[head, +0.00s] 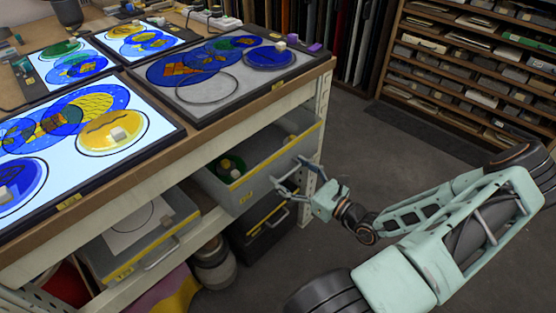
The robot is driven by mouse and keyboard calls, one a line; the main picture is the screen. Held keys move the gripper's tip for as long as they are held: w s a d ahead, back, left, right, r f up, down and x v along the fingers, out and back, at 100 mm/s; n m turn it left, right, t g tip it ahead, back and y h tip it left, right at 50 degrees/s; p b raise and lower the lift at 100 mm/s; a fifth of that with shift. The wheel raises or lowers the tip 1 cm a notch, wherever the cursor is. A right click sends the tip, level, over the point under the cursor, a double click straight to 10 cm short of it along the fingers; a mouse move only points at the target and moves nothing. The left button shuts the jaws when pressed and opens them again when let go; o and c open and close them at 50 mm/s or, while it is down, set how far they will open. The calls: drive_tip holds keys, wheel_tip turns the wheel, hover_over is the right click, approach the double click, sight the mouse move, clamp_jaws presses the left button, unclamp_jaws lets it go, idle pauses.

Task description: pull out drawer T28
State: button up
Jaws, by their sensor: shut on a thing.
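A grey drawer (214,186) with yellow trim sits under the right end of the workbench. It stands partly out, and its open top shows a green round piece and small pale blocks inside. The fingers hide most of the handle.
Below are another grey drawer (122,268) with a bar handle and a dark box (262,228). A rack of slots (480,75) stands at the back right. The floor (345,140) beyond my gripper is clear.

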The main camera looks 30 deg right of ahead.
drive_tip(key=p+v, duration=0.2)
drive_tip(key=v, duration=1.8)
drive_tip(key=shift+d+r, duration=0.1)
drive_tip(key=shift+r, duration=0.05)
drive_tip(key=o, duration=1.4)
drive_tip(key=v, duration=1.2)
